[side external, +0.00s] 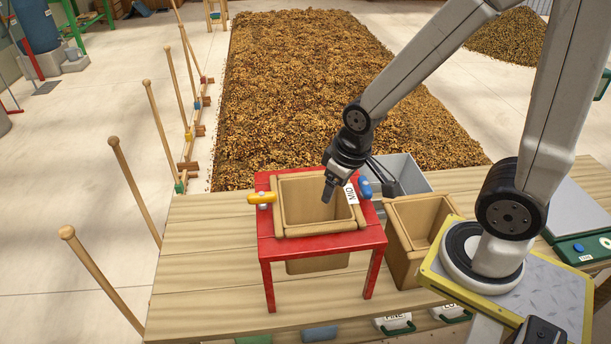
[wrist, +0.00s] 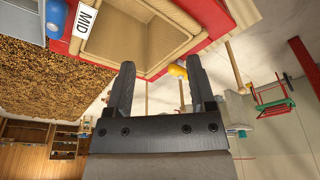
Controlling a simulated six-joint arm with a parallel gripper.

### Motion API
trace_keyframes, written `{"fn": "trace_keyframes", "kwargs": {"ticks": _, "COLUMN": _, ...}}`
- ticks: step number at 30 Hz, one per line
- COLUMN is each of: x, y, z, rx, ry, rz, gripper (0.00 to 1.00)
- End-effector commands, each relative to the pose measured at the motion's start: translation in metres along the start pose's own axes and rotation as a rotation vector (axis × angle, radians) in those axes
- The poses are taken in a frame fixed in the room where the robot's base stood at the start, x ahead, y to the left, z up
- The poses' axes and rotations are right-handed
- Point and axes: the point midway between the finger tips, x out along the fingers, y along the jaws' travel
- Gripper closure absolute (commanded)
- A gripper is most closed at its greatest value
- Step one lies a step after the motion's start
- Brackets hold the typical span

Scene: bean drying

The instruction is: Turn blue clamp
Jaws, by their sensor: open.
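The blue clamp (side external: 365,187) is a rounded blue handle on the right side of a red stand (side external: 330,242). Part of it also shows at the top left edge of the wrist view (wrist: 56,14). The stand holds a wooden box (side external: 290,233) with a white MID label. A yellow clamp (side external: 262,198) sits on the stand's left side and shows in the wrist view (wrist: 178,71). My gripper (side external: 328,192) is above the box, left of the blue clamp and apart from it. In the wrist view its two fingers (wrist: 160,85) are spread with nothing between them.
The stand is on a wooden table (side external: 205,265). A grey bin (side external: 408,178) and another wooden box (side external: 400,250) stand to the right. A scale (side external: 590,247) is at the far right. The table's left part is clear. Beans (side external: 310,80) cover the floor behind.

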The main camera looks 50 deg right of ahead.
Motion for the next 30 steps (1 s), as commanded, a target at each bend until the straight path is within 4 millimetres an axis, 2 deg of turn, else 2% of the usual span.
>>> {"fn": "trace_keyframes", "kwargs": {"ticks": 15, "x": 0.000, "y": 0.000, "z": 0.000, "rx": 0.001, "ry": 0.000, "rz": 0.000, "gripper": 0.29}}
{"fn": "trace_keyframes", "kwargs": {"ticks": 20, "x": 0.001, "y": 0.007, "z": -0.002, "rx": 0.037, "ry": -0.010, "rz": 0.005, "gripper": 0.29}}
{"fn": "trace_keyframes", "kwargs": {"ticks": 26, "x": 0.007, "y": 0.036, "z": -0.007, "rx": 0.192, "ry": -0.056, "rz": 0.027, "gripper": 0.29}}
{"fn": "trace_keyframes", "kwargs": {"ticks": 30, "x": 0.013, "y": 0.068, "z": -0.009, "rx": 0.361, "ry": -0.104, "rz": 0.048, "gripper": 0.29}}
